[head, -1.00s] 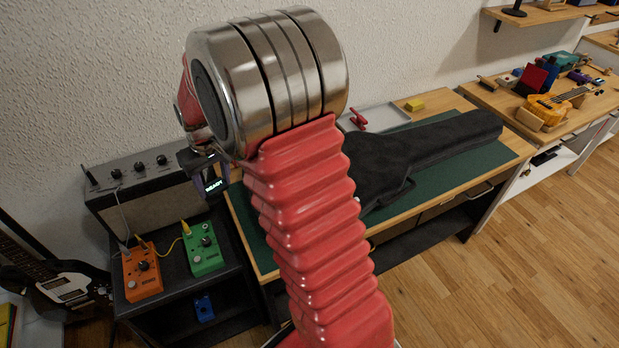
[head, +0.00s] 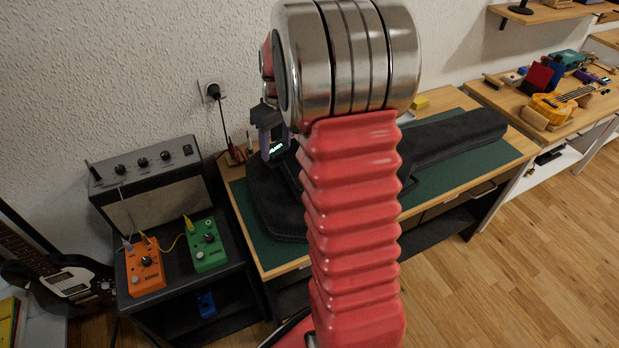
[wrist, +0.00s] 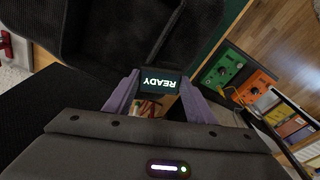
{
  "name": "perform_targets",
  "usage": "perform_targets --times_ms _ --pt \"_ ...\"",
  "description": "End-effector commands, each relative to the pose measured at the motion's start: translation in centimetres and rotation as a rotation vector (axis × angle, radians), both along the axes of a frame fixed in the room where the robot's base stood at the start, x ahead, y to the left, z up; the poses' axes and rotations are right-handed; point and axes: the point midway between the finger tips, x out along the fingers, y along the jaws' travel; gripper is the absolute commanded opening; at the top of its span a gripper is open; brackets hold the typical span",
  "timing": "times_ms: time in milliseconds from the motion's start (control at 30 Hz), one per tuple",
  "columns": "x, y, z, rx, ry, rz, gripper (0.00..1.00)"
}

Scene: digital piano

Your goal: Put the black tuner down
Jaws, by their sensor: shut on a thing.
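My gripper (wrist: 160,88) has purple fingers and is shut on the black tuner (wrist: 161,80), whose lit screen reads READY, upside down in the wrist view. In the head view my gripper (head: 272,135) is small and partly hidden beside my arm, with the tuner's screen (head: 277,148) glowing below it. The tuner is held in the air, above or near the body end of the black guitar case (head: 275,205). I cannot tell its exact height above the case.
The case lies on a green mat (head: 465,150) on the wooden workbench (head: 515,141). An amplifier (head: 155,190), an orange pedal (head: 145,268) and a green pedal (head: 207,245) stand on the dark stand at left. Bare mat shows beside the case's neck.

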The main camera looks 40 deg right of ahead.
Motion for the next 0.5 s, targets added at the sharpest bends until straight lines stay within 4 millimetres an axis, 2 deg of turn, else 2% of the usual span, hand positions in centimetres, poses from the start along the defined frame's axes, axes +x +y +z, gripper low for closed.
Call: perform_targets --times_ms 33,100,233,333,500 --pt "-0.9 -1.9 0.6 0.001 -0.002 -0.003 0.28" --pt "-2.0 -3.8 1.3 0.001 -0.004 0.007 0.28" --pt "-4.1 -7.0 2.5 0.003 -0.007 0.025 0.28" --pt "-5.2 -8.4 3.1 0.003 -0.009 0.037 0.28" --pt "-5.9 -9.3 3.4 0.004 -0.010 0.045 0.28"
